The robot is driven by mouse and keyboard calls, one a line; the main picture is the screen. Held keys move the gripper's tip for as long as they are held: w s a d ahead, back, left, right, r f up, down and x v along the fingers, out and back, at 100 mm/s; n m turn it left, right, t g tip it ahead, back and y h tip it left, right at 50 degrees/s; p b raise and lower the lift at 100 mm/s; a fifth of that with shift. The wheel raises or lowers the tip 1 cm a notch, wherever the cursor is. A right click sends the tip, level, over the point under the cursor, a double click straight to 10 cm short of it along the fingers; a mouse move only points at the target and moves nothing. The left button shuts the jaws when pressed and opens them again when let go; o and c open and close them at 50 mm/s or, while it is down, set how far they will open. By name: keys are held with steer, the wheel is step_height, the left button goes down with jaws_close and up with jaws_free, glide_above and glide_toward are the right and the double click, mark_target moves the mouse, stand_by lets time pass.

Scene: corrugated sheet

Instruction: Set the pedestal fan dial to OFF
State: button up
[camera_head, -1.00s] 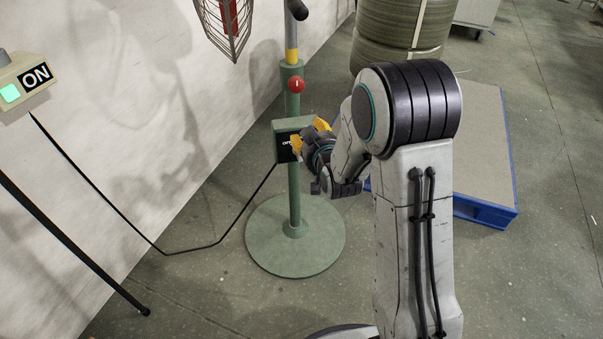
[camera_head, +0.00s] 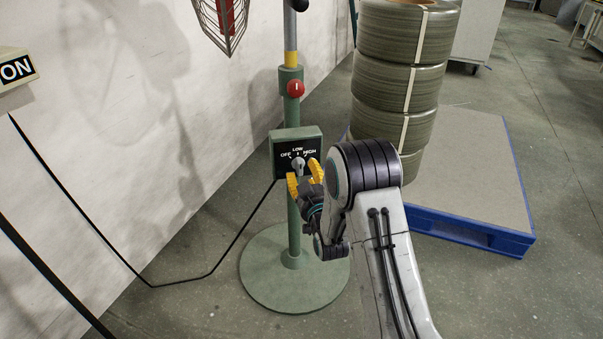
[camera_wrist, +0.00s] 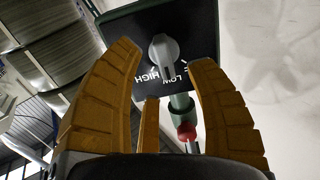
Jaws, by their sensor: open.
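The pedestal fan's green control box (camera_head: 313,133) has a black face marked OFF, LOW and HIGH. Its grey dial (camera_head: 298,163) sits below the labels. My gripper (camera_head: 304,178) is open just in front of the dial, with yellow fingers low and to either side of it. In the wrist view, the dial (camera_wrist: 163,50) lies between the spread fingertips (camera_wrist: 165,62), seemingly untouched. The box appears upside down there, and the dial's narrow end points near HIGH and LOW; the exact setting is unclear. OFF is hidden in that view.
The fan's green post (camera_head: 293,215) stands on a round base (camera_head: 265,275), with a red knob (camera_head: 295,89) above the box. A stack of strapped coils (camera_head: 385,90) stands on a blue-edged pallet (camera_head: 480,237) at right. A black cable (camera_head: 232,245) runs to the wall side.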

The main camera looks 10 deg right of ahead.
mark_target(302, 166)
steer(key=shift+w+b, duration=0.8)
steer(key=shift+w, duration=1.25)
steer(key=shift+o, duration=0.4)
jaws_close()
